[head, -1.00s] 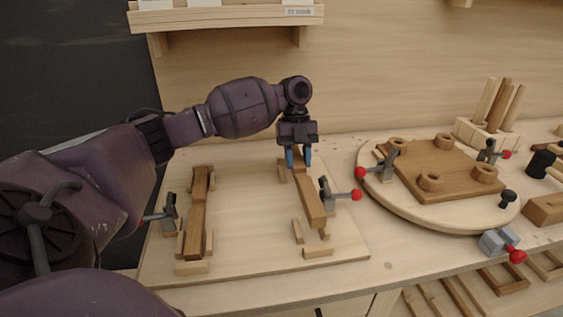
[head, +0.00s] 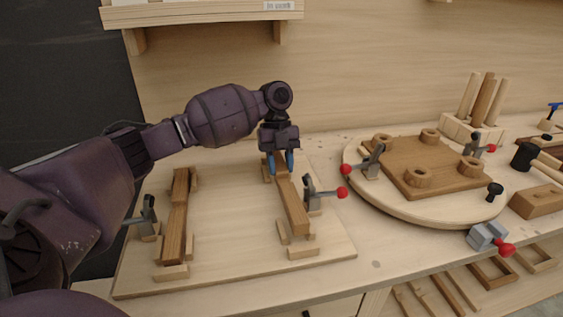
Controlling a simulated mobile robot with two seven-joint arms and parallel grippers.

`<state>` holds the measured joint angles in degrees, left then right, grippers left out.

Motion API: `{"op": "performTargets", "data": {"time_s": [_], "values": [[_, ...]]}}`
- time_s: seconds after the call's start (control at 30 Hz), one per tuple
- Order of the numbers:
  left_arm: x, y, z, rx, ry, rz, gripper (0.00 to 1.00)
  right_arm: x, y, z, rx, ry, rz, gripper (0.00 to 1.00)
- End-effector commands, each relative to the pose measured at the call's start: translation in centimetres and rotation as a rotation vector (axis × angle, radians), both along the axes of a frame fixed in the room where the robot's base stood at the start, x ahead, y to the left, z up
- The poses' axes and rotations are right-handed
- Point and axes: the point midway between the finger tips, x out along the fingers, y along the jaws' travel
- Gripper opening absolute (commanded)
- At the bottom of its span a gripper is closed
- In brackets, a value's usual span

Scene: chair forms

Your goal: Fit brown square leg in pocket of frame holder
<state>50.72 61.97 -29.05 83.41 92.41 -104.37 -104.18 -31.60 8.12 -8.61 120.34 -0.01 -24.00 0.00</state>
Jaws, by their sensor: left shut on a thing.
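My left gripper (head: 280,163) is shut on a brown square leg (head: 294,208) near its far end. The leg points toward the front of the frame holder (head: 228,240), a pale board with small stop blocks and clamps. The leg lies over the right-hand pocket, with its near end close to the side block (head: 283,232) and front block (head: 303,252). I cannot tell whether it is fully down between the blocks. Another brown leg (head: 173,230) lies in the left-hand pocket. My right gripper is not in view.
A red-knobbed toggle clamp (head: 322,194) stands just right of the held leg; another clamp (head: 147,217) stands at the left pocket. A round turntable (head: 400,206) carries a brown seat panel (head: 435,165) on the right. The board's middle is clear.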

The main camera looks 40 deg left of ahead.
Motion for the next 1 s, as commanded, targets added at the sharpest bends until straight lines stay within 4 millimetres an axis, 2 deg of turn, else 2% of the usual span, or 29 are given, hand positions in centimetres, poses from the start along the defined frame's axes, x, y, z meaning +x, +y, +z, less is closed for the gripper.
{"op": "performTargets", "data": {"time_s": [0.23,0.7,1.0], "values": [[0.0,0.0,-1.2,0.000,0.001,0.000,0.05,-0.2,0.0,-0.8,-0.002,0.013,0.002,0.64],[0.0,0.0,-2.9,-0.001,0.000,-0.001,0.05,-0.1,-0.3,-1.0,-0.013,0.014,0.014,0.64],[0.0,0.0,-3.3,-0.001,-0.001,-0.001,0.05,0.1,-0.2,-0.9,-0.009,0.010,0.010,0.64]]}}
